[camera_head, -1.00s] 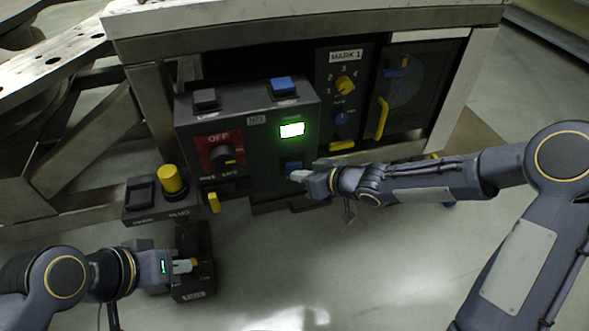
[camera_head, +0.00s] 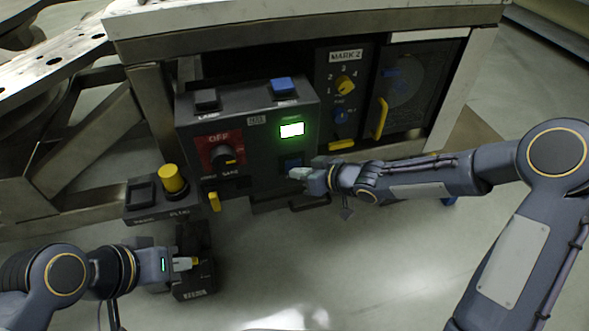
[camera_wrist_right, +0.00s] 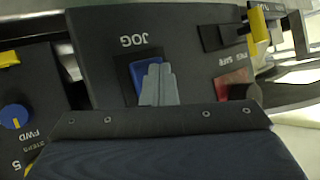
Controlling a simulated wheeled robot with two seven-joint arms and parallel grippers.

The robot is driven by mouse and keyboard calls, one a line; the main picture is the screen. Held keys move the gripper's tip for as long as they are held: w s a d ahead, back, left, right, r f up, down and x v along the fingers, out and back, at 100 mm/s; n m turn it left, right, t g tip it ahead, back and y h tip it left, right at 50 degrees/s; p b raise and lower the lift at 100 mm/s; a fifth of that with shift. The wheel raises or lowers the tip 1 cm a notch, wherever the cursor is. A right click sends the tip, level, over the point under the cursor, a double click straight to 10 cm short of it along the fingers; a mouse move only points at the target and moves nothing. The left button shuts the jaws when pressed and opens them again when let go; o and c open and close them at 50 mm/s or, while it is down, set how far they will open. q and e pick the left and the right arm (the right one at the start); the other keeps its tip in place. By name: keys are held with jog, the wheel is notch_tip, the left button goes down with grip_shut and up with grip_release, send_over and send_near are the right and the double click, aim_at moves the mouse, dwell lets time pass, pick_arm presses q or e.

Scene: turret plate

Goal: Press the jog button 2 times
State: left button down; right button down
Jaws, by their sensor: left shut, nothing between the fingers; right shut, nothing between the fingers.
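The jog button is a blue rocker (camera_wrist_right: 146,72) under the label JOG in the right wrist view. In the head view it is a dark blue patch (camera_head: 292,161) below the lit green display, partly hidden by my right gripper. My right gripper (camera_head: 299,174) is shut and empty, with its fingertips at the button's lower part. In the wrist view the fingertips (camera_wrist_right: 158,84) overlap the blue face; I cannot tell whether they press it. My left gripper (camera_head: 188,264) is shut at a low black box (camera_head: 195,285), lower left.
The control box carries a green-lit display (camera_head: 291,130), a blue button (camera_head: 284,87) on top and a red OFF switch panel (camera_head: 222,151). A yellow-knobbed pedestal (camera_head: 172,178) is at left.

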jog(key=shift+s+d+b, duration=0.3)
jog(key=shift+s+b, duration=0.1)
jog(key=shift+s, duration=0.55)
jog(key=shift+s+d+b, duration=0.2)
jog(key=shift+s+d, duration=0.05)
jog(key=shift+s, duration=0.55)
jog(key=shift+s+d+b, duration=0.2)
jog(key=shift+s+d, duration=0.1)
jog(key=shift+s, duration=0.5)
jog(key=shift+s+d+b, duration=0.2)
jog(key=shift+s+d, duration=0.05)
jog(key=shift+s, duration=0.55)
